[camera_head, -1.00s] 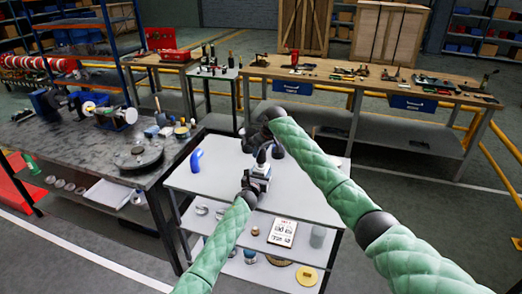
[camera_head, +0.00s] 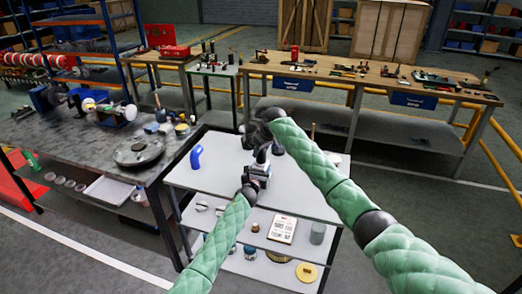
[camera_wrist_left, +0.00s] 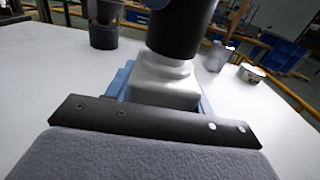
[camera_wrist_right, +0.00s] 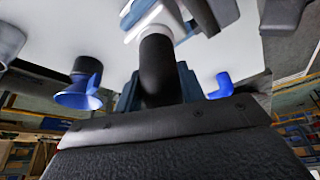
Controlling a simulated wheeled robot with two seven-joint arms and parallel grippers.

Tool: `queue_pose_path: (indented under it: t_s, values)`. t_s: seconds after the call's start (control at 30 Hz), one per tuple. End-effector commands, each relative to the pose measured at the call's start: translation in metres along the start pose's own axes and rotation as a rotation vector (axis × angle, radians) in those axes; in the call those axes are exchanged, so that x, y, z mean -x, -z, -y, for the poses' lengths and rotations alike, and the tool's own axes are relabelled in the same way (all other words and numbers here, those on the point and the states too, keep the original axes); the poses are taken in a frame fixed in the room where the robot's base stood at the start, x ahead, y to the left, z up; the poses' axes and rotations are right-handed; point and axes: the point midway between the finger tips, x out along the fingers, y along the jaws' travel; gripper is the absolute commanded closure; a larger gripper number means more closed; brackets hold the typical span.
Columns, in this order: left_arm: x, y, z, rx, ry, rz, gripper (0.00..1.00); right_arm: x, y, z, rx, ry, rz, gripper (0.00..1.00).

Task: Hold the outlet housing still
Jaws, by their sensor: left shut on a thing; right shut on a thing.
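The outlet housing (camera_wrist_left: 165,82) is a pale grey metal piece, standing at the white table in the left wrist view. My left gripper (camera_head: 256,176) is shut on it, with blue-grey fingers at its sides. The housing also shows at the top of the right wrist view (camera_wrist_right: 158,20). A black cylindrical part (camera_wrist_left: 182,28) rises from the housing's top and looks in contact with it. My right gripper (camera_head: 264,128) is shut on a black curved part (camera_wrist_right: 160,70) above the housing. Whether these black parts are one piece I cannot tell. The fingers hide the housing's lower sides.
A blue elbow (camera_head: 196,157) lies on the white table (camera_head: 215,185), left of my grippers. Dark parts and small metal pieces stand behind the housing. A dark workbench (camera_head: 95,150) with a round disc (camera_head: 138,151) adjoins on the left. The table's front is clear.

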Motion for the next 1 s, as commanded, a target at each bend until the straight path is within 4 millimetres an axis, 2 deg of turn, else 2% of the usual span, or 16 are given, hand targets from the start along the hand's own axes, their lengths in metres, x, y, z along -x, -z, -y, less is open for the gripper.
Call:
queue_pose_path:
  t_s: [0.47,0.5,0.6,0.87,1.0]
  values:
    - [-0.0002,-0.0006,0.0003,0.000,0.000,0.001,0.89,-0.0074,-0.0039,0.0002,0.000,0.000,0.003,1.00]
    - [-0.0002,-0.0007,0.0002,0.000,0.000,0.001,0.89,-0.0074,-0.0038,0.0002,0.000,0.001,0.003,0.53]
    - [-0.0002,-0.0006,0.0002,0.000,0.000,0.001,0.89,-0.0070,-0.0036,0.0002,0.000,0.000,0.002,0.35]
    - [-0.0002,-0.0006,0.0001,0.000,0.000,0.001,0.89,-0.0064,-0.0032,0.0001,0.000,0.000,0.002,0.35]
    - [-0.0002,-0.0006,0.0001,0.000,0.000,0.001,0.89,0.0003,-0.0029,-0.0003,0.000,0.000,0.001,0.35]
